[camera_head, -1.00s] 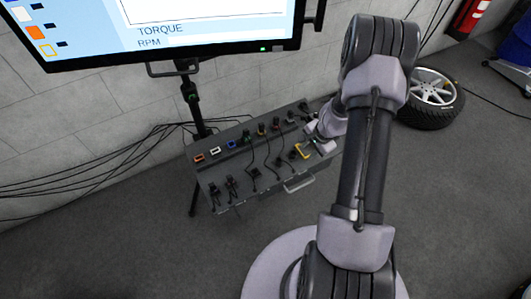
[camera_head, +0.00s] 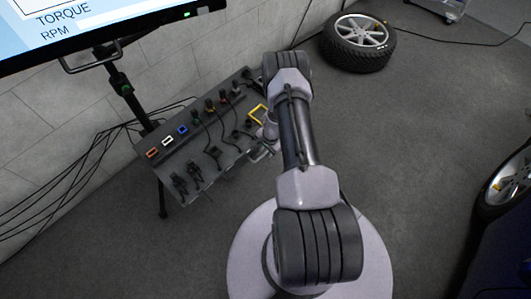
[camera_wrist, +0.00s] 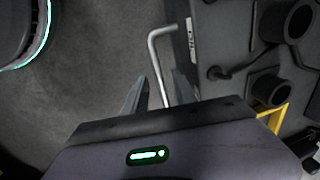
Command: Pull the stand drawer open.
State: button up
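The stand (camera_head: 215,168) is a dark grey tilted panel with sockets and plugs, at left centre in the head view. In the wrist view its drawer handle (camera_wrist: 155,62), a bent pale metal rod, stands off a dark front with a small white label (camera_wrist: 191,40). My gripper (camera_wrist: 158,88) has its two dark fingers on either side of the handle bar, with gaps visible, so it looks open around it. The lower end of the handle is hidden behind the gripper body. In the head view my arm partly covers the handle (camera_head: 262,153). I see no clear drawer gap.
A monitor (camera_head: 100,25) on a black pole stands behind the stand. Loose cables (camera_head: 95,165) hang at left. A yellow frame (camera_head: 257,114) sits on the panel. Wheels lie at the back (camera_head: 360,42) and right (camera_head: 508,185). The floor between is clear.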

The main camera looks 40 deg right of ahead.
jog(key=shift+f, duration=0.15)
grip_shut()
dwell(1.4)
